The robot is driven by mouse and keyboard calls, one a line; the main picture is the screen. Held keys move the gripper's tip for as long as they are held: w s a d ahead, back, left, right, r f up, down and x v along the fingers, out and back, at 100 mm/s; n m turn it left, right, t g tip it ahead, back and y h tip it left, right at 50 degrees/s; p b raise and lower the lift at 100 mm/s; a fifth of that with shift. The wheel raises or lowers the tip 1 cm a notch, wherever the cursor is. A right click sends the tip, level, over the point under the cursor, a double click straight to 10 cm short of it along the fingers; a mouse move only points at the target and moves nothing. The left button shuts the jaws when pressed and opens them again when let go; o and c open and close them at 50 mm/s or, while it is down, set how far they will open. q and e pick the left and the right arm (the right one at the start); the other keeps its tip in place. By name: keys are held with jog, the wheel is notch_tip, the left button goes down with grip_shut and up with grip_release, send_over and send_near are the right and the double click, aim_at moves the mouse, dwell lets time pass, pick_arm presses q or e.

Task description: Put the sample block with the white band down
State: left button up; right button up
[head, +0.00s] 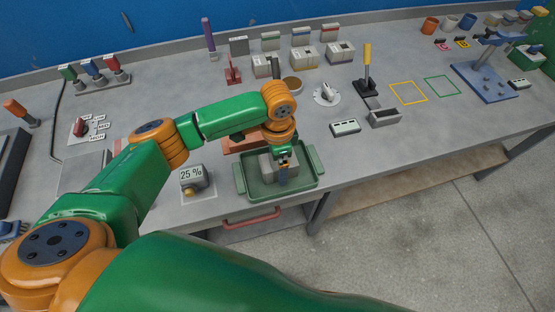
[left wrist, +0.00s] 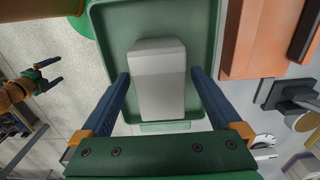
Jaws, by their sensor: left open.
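A pale grey sample block (left wrist: 158,80) lies in the green tray (head: 243,182). In the left wrist view, one end face is lighter, but I cannot make out a distinct white band. My left gripper (head: 283,180) is low over the tray. Its two blue fingers (left wrist: 158,88) stand apart on either side of the block, with gaps to it, so it is open and empty. In the head view the gripper partly hides the block (head: 265,163). My right gripper (left wrist: 52,73) shows small at the left of the left wrist view, its fingers apart and empty.
A reddish block (head: 240,144) lies just behind the tray. A grey open box (head: 384,117) and a small panel (head: 345,128) are to the right. Yellow (head: 408,93) and green outlines (head: 442,86) mark bare bench further right.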

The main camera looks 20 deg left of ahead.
pick_arm(q)
notch_tip(320, 180, up, 12)
jog(key=shift+r+b, duration=0.2)
jog(key=shift+b, duration=0.15)
